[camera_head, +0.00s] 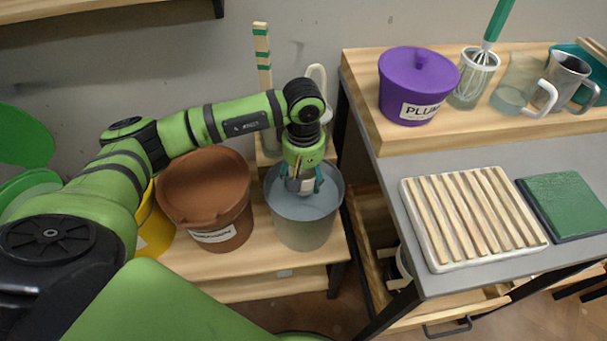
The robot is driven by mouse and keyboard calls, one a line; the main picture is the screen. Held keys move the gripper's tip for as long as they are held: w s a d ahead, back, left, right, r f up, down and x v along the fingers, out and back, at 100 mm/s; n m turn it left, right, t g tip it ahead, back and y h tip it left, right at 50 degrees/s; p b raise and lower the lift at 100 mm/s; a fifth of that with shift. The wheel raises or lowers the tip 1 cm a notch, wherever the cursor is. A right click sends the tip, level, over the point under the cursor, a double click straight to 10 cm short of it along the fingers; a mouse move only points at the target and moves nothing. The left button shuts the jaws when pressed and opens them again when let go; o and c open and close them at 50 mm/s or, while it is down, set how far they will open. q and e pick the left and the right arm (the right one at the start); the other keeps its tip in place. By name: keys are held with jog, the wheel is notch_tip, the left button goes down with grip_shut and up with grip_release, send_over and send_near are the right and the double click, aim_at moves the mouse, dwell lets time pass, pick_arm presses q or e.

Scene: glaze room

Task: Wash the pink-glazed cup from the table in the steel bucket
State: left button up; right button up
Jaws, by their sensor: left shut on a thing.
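The steel bucket (303,230) stands on the low wooden shelf, with grey-blue liquid inside. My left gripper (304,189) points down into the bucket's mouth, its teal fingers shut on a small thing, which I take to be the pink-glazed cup. The cup is mostly hidden by the fingers, and only a pale patch shows between them; its glaze colour cannot be made out. The gripper is at the level of the liquid; whether the cup is under it is hard to tell. No pink cup shows on the grey table (398,160). My right gripper is not in view.
A brown bucket (228,236) with a label stands close left of the steel one, a yellow one (153,235) beyond. A slatted board (470,250) and green tile (570,205) lie on the table. A purple lidded pot (415,80) and jugs stand on the raised shelf behind.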

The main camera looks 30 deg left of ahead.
pick_arm(q)
jog(key=shift+r, duration=0.1)
dwell(0.3)
jog(key=shift+r+p, duration=1.5)
jog(key=shift+r, duration=1.1)
